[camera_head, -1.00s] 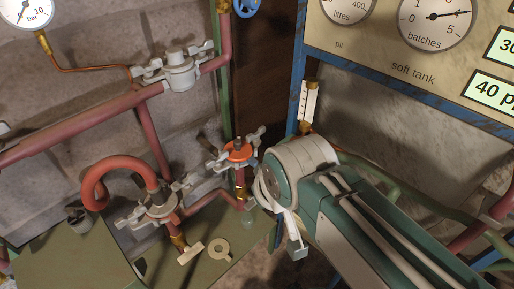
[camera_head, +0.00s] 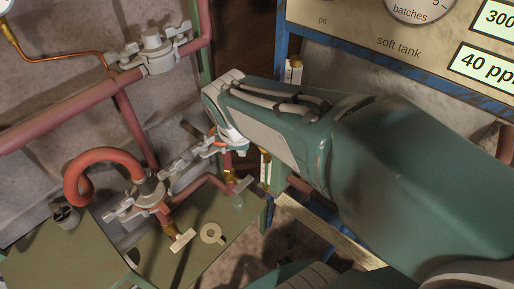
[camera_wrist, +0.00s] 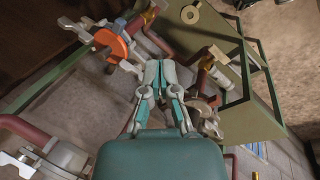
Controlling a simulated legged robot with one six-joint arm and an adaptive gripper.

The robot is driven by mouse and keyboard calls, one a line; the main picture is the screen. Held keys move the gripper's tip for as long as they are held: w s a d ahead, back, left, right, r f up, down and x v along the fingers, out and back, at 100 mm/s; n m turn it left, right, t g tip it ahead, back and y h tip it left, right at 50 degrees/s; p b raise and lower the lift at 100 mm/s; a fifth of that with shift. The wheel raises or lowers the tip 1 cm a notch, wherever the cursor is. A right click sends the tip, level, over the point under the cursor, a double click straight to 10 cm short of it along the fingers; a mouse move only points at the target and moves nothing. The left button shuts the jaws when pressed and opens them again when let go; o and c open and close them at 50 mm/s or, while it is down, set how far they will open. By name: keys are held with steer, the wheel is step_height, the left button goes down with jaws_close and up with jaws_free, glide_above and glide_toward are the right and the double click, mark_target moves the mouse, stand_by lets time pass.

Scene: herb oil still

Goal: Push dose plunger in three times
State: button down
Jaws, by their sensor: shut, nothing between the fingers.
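My gripper (camera_wrist: 159,65) is shut and empty in the wrist view, its two fingers close together and pointing at the pipework. An orange-red round fitting (camera_wrist: 113,45) sits left of the fingertips. It has grey clamp arms beside it. The same fitting shows in the head view (camera_head: 219,141), partly hidden behind the end of my arm. A brass fitting (camera_wrist: 150,13) lies beyond it. No part is clearly recognisable as the dose plunger. I cannot tell whether the fingertips touch anything.
A red looped pipe (camera_head: 100,160) with a clamped joint (camera_head: 147,192) stands left. A gauge panel (camera_head: 400,45) fills the upper right. Red pipes and a grey valve (camera_head: 155,54) run along the wall.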

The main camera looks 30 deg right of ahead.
steer(key=w+d+f+n+g+h, duration=0.1)
steer(key=w+d+f+n+h, duration=0.1)
steer(key=w+f+n, duration=0.4)
steer(key=w+n, duration=0.2)
steer(key=n, duration=0.2)
steer(key=shift+d+f+n+g, duration=0.15)
steer(key=shift+f+n+g, duration=0.15)
steer(key=shift+f+n, duration=0.1)
steer(key=w+d+f, duration=0.2)
steer(key=d+f, duration=0.5)
steer(key=f, duration=0.2)
steer(key=shift+w+d+f, duration=0.15)
steer(key=shift+w+d, duration=0.05)
steer(key=shift+w, duration=0.1)
